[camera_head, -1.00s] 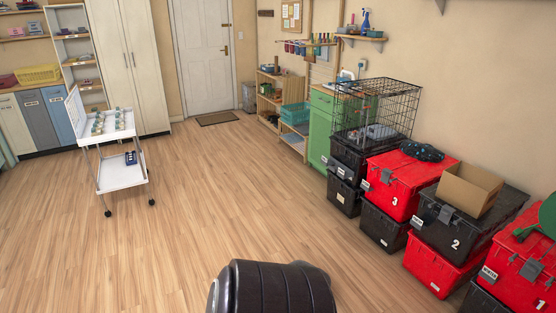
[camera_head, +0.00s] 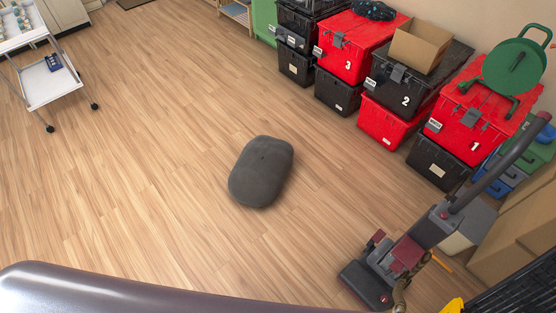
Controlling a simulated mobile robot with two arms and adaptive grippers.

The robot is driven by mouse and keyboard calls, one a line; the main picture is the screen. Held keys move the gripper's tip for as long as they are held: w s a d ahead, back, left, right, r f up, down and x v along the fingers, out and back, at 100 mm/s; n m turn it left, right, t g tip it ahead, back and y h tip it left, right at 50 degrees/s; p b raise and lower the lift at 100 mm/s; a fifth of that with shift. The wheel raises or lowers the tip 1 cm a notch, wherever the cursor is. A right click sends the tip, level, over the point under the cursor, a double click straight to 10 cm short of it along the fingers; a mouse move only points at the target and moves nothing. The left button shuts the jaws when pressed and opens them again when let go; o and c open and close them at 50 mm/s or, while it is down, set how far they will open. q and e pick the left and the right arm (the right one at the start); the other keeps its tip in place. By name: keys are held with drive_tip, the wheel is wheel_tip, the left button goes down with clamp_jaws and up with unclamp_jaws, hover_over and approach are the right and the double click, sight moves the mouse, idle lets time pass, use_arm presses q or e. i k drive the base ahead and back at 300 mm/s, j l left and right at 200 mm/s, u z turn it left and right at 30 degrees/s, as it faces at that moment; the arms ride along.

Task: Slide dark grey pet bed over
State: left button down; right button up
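The dark grey pet bed (camera_head: 261,171) lies flat on the wooden floor near the middle of the view. It is an oval cushion with clear floor all around it. Neither of my grippers is in view. A smooth dark part of my own body fills the lower left edge of the view.
Stacked red and black totes (camera_head: 408,100) line the wall at the upper right. A cardboard box (camera_head: 431,47) and a green reel (camera_head: 514,66) sit on top of them. An upright vacuum (camera_head: 400,262) stands at the lower right. A white trolley (camera_head: 50,82) stands at the upper left.

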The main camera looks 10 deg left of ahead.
sight(258, 176)
drive_tip(key=u, duration=0.35)
drive_tip(key=z, duration=0.4)
drive_tip(key=i+j+z, duration=0.35)
drive_tip(key=j+z, duration=0.15)
drive_tip(key=i+j+z, duration=0.25)
drive_tip(key=j, duration=0.15)
drive_tip(key=j+z, duration=0.2)
drive_tip(key=j, duration=0.15)
